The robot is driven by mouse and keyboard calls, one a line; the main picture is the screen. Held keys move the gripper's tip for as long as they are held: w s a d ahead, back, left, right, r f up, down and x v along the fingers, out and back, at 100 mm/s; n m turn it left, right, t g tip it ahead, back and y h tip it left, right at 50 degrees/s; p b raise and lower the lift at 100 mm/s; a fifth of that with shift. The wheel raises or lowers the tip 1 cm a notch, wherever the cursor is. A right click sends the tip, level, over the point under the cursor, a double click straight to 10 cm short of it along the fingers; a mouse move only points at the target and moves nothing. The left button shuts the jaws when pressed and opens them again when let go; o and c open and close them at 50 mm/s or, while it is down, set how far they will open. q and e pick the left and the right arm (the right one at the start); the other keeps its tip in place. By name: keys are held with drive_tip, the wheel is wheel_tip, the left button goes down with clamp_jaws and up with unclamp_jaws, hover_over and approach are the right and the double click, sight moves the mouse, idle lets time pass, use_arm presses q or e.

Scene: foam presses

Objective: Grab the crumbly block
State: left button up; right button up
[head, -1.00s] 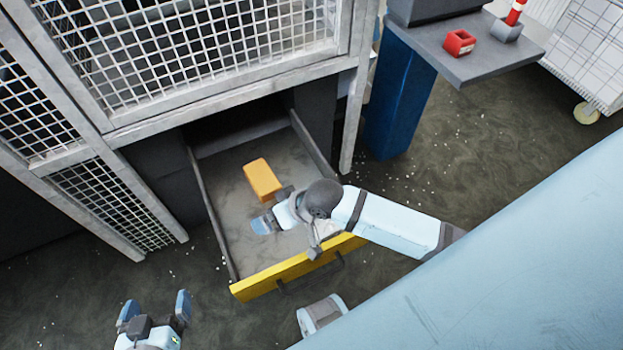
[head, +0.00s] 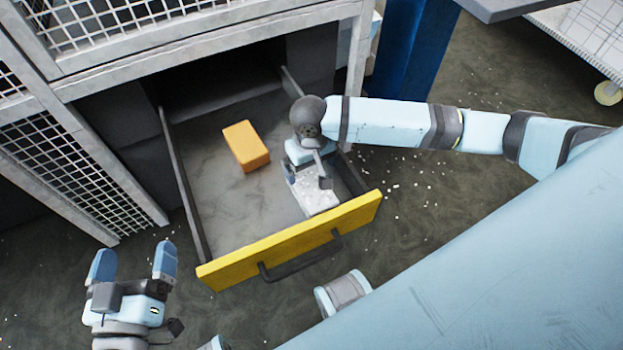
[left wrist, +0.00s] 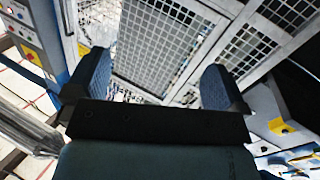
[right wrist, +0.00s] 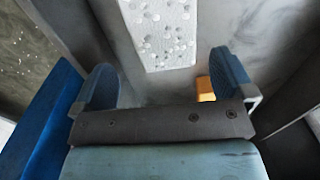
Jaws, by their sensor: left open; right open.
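A white, speckled, crumbly-looking block (head: 318,203) lies in the open drawer, near its front right corner. It also shows in the right wrist view (right wrist: 160,32), ahead of the fingers and roughly between them. My right gripper (head: 308,180) is open over the drawer, at the far end of this block; my wrist hides part of the block. I cannot tell if the fingers touch it. My left gripper (head: 134,258) is open and empty, outside the drawer to its left.
An orange block (head: 246,146) lies in the drawer, left of my right gripper. The drawer has a yellow front (head: 290,240) with a dark handle and raised side walls. A mesh cage (head: 85,160) stands at left and a blue post (head: 413,50) behind. White crumbs dot the floor.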

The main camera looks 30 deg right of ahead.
sight(308, 181)
wheel_tip(308, 181, down, 4)
drive_tip(key=shift+a+f+b, duration=0.1)
drive_tip(key=shift+f+b, duration=0.1)
drive_tip(key=shift+b, duration=0.45)
drive_tip(key=shift+w+f+b, duration=0.15)
drive_tip(key=shift+f+b, duration=0.25)
drive_tip(key=shift+f, duration=0.1)
wheel_tip(308, 181, down, 4)
drive_tip(key=shift+w+a+r+b, duration=0.1)
drive_tip(key=shift+w+r+b, duration=0.1)
drive_tip(key=shift+b, duration=0.75)
use_arm(q)
drive_tip(key=shift+s+d+r+t+h, duration=0.1)
drive_tip(key=shift+d+r+t+h, duration=0.5)
drive_tip(key=shift+d+r+h, duration=0.35)
use_arm(e)
drive_tip(key=shift+r, duration=0.1)
use_arm(q)
drive_tip(key=shift+a, duration=0.1)
use_arm(e)
drive_tip(key=shift+c, duration=0.2)
drive_tip(key=c, duration=0.7)
